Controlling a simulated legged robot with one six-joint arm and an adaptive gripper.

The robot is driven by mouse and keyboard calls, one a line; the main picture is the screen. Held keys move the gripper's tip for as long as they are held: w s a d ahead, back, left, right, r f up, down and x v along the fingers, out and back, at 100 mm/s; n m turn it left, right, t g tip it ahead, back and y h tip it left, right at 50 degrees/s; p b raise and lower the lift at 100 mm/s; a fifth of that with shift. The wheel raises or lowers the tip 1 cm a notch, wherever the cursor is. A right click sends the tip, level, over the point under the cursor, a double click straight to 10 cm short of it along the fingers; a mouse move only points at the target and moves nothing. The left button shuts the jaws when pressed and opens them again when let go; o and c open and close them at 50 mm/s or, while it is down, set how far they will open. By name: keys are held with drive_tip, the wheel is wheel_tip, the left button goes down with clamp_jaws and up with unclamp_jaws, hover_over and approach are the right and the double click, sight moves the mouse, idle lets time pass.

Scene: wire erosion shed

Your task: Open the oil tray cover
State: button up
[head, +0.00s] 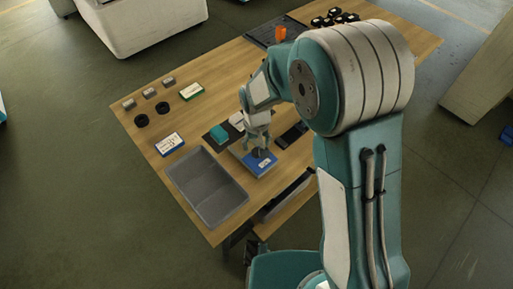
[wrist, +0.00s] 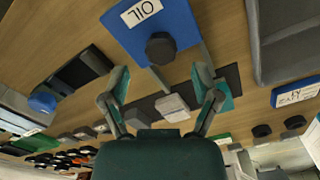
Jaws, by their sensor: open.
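The oil tray cover (head: 262,166) is a flat blue plate on the table, with a white label and a black knob. In the wrist view the blue cover (wrist: 130,40) fills the top middle, its label reads OIL, and the black knob (wrist: 160,48) stands on it. A pale grey edge shows along the cover's side. My gripper (head: 260,150) is just over the cover in the head view. In the wrist view my gripper (wrist: 160,80) has its two fingers spread wide, with nothing between them. The knob appears beyond the fingertips; I cannot tell the exact gap.
A flat black item (head: 291,135) lies to the right. A white-and-blue labelled box (head: 170,144) stands farther left.

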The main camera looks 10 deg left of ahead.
sight(257, 150)
drive_tip(key=shift+a+f, duration=0.15)
drive_tip(key=shift+f, duration=0.5)
drive_tip(key=shift+a+f, duration=0.15)
drive_tip(key=shift+f, duration=0.45)
drive_tip(key=shift+d+f, duration=0.15)
drive_tip(key=shift+f, duration=0.15)
drive_tip(key=shift+d, duration=0.1)
drive_tip(key=shift+d, duration=0.1)
